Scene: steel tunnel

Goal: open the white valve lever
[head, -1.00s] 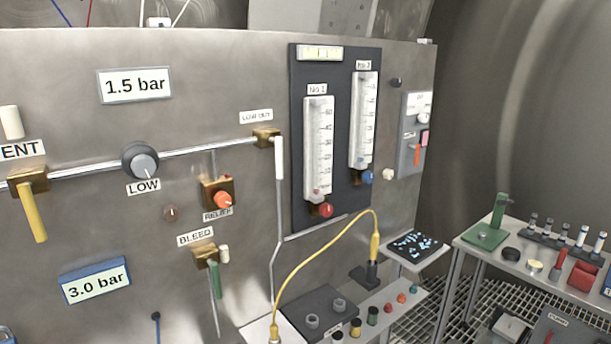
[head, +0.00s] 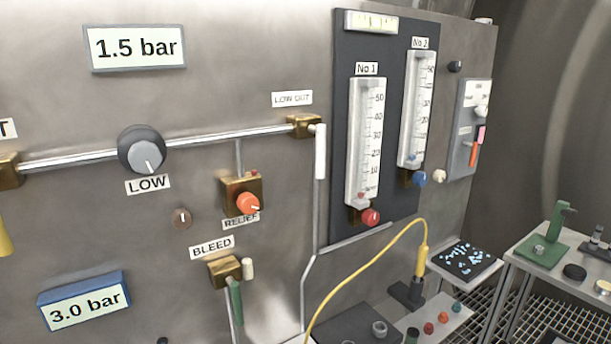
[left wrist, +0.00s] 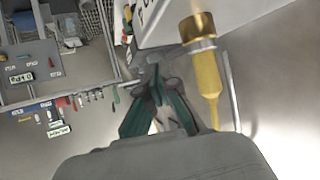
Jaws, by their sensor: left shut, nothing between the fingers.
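The white valve lever (head: 320,151) hangs straight down, across the line of the pipe, from a brass valve body (head: 304,126) under the LOW OUT label (head: 292,98) in the head view. No gripper shows in the head view, and none touches this lever there. In the left wrist view my left gripper (left wrist: 157,78) has dark green fingers closed together, with nothing between them. I cannot make out the white lever in the left wrist view. My right gripper is not seen.
Close around the lever are the black flowmeter board (head: 340,215), the orange RELIEF knob (head: 248,204), the green BLEED lever (head: 236,300) and the LOW knob (head: 142,150). A yellow cable (head: 370,257) arches below. Bare panel lies left of the lever.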

